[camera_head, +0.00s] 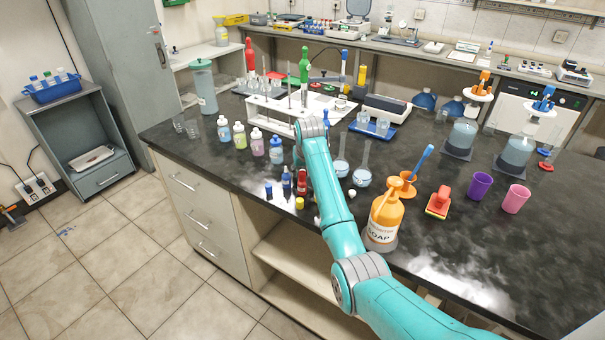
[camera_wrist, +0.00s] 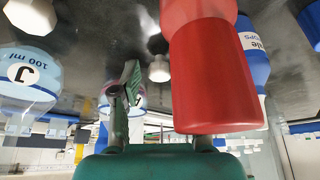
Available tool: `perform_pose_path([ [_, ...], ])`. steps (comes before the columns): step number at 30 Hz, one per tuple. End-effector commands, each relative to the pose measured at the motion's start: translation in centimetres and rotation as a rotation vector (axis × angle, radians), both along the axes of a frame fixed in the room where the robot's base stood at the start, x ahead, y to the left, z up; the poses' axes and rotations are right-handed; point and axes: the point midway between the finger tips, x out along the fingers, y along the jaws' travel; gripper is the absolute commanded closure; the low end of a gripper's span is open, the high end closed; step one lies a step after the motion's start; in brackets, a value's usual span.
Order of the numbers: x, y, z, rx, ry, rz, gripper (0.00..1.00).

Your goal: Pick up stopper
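A small white stopper (camera_wrist: 158,68) shows in the wrist view on the dark bench, in the gap between one finger and a large red bottle (camera_wrist: 212,85). A small white piece (camera_head: 351,193), which may be this stopper, lies near the flasks in the head view. My gripper (camera_wrist: 152,92) has its left finger clearly off to one side, apart from the stopper. The red bottle hides the other finger. No object shows between the fingers in contact. In the head view my arm hides the gripper.
Near my arm stand small red and blue bottles (camera_head: 286,181), a round flask (camera_head: 362,177) and an orange soap bottle (camera_head: 385,215).

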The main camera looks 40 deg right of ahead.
Motion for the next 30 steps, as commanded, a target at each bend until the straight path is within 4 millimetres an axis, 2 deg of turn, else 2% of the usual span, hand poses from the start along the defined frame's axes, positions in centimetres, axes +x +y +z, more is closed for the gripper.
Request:
perform_pose_path([
  [1,0.0,0.0,0.0,0.000,0.000,0.000,0.72],
  [3,0.0,0.0,0.0,0.000,0.000,0.000,0.86],
  [14,0.0,0.0,0.1,0.000,-0.001,0.000,0.87],
  [17,0.1,0.0,0.7,-0.001,-0.002,0.000,0.87],
  [30,0.1,0.0,8.1,-0.001,-0.003,0.000,0.87],
])
